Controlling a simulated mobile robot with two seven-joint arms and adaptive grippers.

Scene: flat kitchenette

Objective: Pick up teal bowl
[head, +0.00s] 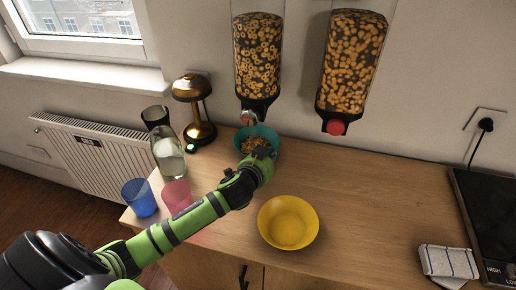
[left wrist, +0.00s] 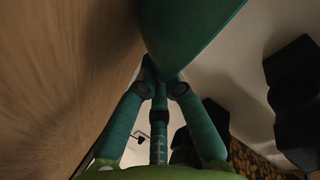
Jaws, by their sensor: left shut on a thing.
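The teal bowl (head: 271,132) is on the counter below the left cereal dispenser, with ring-shaped cereal in it. My left gripper (head: 262,154) reaches it from the front and is shut on its near rim. In the left wrist view the bowl's teal wall (left wrist: 190,30) fills the top, and the fingertips of my left gripper (left wrist: 162,82) meet at its edge. Part of the bowl is hidden behind the gripper. Whether its base touches the counter is hard to tell. My right gripper is not in view.
A yellow bowl (head: 288,222) stands right of my left arm. A blue cup (head: 139,198), pink cup (head: 177,196), glass carafe (head: 167,150) and brass lamp (head: 195,110) stand to the left. Two cereal dispensers (head: 258,55) (head: 352,62) hang above. A cloth (head: 449,262) and cooktop (head: 490,225) are at right.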

